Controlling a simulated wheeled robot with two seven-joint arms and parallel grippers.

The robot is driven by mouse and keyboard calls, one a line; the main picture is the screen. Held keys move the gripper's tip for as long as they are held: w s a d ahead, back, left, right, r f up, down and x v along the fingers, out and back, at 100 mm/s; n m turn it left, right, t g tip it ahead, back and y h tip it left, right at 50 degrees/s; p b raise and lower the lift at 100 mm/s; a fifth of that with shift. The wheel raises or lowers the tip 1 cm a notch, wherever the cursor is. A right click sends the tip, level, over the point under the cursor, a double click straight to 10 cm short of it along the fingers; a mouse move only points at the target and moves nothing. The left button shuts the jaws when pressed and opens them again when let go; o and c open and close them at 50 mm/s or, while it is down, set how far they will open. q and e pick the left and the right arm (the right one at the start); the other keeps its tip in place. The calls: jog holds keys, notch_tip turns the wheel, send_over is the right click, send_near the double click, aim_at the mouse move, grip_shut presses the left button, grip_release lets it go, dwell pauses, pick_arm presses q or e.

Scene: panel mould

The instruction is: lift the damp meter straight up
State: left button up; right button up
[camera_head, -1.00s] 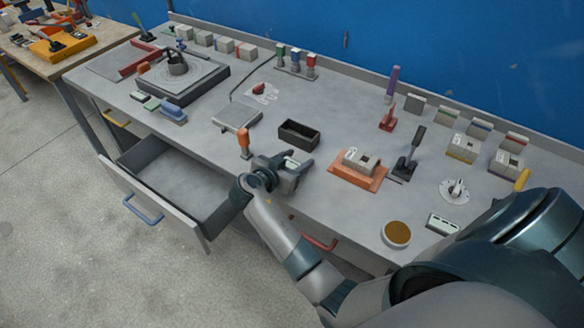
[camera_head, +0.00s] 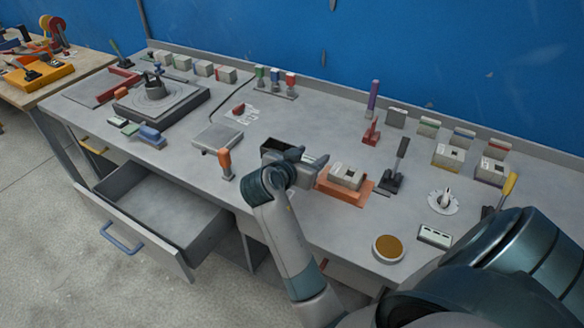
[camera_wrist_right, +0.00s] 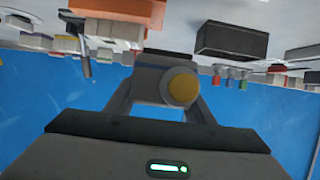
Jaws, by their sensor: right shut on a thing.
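My right gripper (camera_head: 308,160) is in front of the black open bin, above the bench near its front edge. It is shut on the damp meter, which the gripper almost wholly hides in the head view. In the right wrist view the damp meter (camera_wrist_right: 150,72) is a dark block with a round yellow-tan face, held between the fingers (camera_wrist_right: 160,98). It appears clear of the bench top. My left gripper is not in view.
The black bin (camera_head: 268,147) is just behind the gripper. An orange tray with a grey block (camera_head: 345,175) stands close on its right. An orange-handled tool (camera_head: 225,160) stands left. A drawer (camera_head: 150,210) is open at the front left. The grey bench (camera_head: 330,125) has free room behind.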

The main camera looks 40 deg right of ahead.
jog(key=shift+s+d+r+b, duration=0.3)
jog(key=shift+s+d+r, duration=0.85)
jog(key=shift+d, duration=0.2)
